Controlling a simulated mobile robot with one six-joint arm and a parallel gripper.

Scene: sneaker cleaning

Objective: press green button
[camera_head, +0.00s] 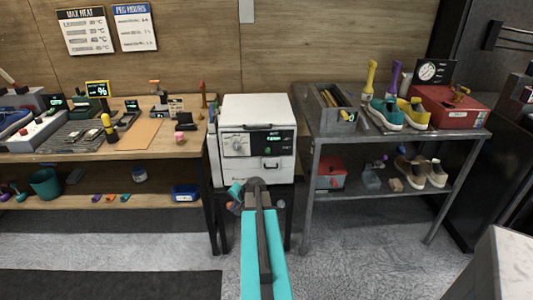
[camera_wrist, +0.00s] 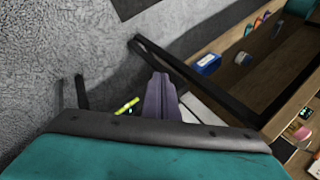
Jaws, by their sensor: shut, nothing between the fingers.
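A white oven-like machine (camera_head: 257,116) stands on a low dark stand between the two benches. Its front panel has a dial at left, a lit green display (camera_head: 280,137) and small controls that are too small to tell apart. I cannot pick out a green button for certain. My teal arm reaches forward from the bottom of the head view, its end low in front of the machine. My gripper (camera_wrist: 161,80) shows in the wrist view with its grey-purple fingers together and empty, pointing down over the floor beside dark stand legs. Its fingertips are hard to make out in the head view.
The left wooden bench (camera_head: 160,155) holds tools and small devices with green lights; one lit device (camera_wrist: 305,113) also shows at the wrist view's right edge. The right metal bench (camera_head: 318,136) holds sneakers, brushes and a red box (camera_head: 450,110).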

